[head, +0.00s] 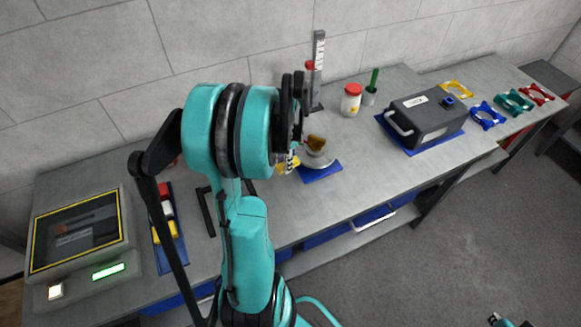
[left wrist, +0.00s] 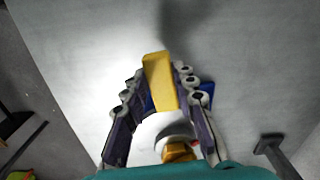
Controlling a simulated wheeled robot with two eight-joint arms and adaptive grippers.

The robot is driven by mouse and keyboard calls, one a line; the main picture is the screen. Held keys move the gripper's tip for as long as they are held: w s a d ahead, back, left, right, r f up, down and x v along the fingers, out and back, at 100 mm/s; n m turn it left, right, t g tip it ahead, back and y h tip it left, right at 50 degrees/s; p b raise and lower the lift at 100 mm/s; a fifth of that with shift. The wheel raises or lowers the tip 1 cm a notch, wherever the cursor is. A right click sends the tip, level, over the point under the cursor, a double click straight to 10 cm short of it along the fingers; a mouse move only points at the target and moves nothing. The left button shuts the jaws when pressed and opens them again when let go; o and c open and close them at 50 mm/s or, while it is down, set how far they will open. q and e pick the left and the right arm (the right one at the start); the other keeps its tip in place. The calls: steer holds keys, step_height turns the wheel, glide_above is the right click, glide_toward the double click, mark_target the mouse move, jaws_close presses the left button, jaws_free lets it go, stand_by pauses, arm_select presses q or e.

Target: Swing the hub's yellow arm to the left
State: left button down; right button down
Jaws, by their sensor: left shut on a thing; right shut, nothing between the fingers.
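The hub (head: 318,160) is a pale round body with an orange-brown top, standing on a blue base (head: 322,173) on the bench. Its yellow arm (head: 285,168) shows partly at the hub's left, behind my left wrist. In the left wrist view the yellow arm (left wrist: 160,80) points away from the white hub (left wrist: 158,130) and lies between the fingers of my left gripper (left wrist: 160,88), which is shut on it. In the head view my left gripper (head: 291,160) is mostly hidden by its arm. A bit of my right gripper (head: 497,320) shows at the bottom right, away from the bench.
A screen console (head: 80,240) stands at the left, beside a blue tray (head: 163,250) of coloured blocks. A height gauge (head: 317,70), red-lidded jar (head: 351,100) and green-handled cup (head: 371,92) stand behind the hub. A grey case (head: 427,118) and coloured rings (head: 487,115) are right.

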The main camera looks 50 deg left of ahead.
arm_select(q)
steer(key=shift+w+a+m, duration=0.25)
steer(key=shift+a+m, duration=0.65)
steer(key=shift+a, duration=0.15)
steer(key=c, duration=1.2)
jaws_free()
steer(key=shift+r, duration=0.15)
step_height(320, 180, up, 12)
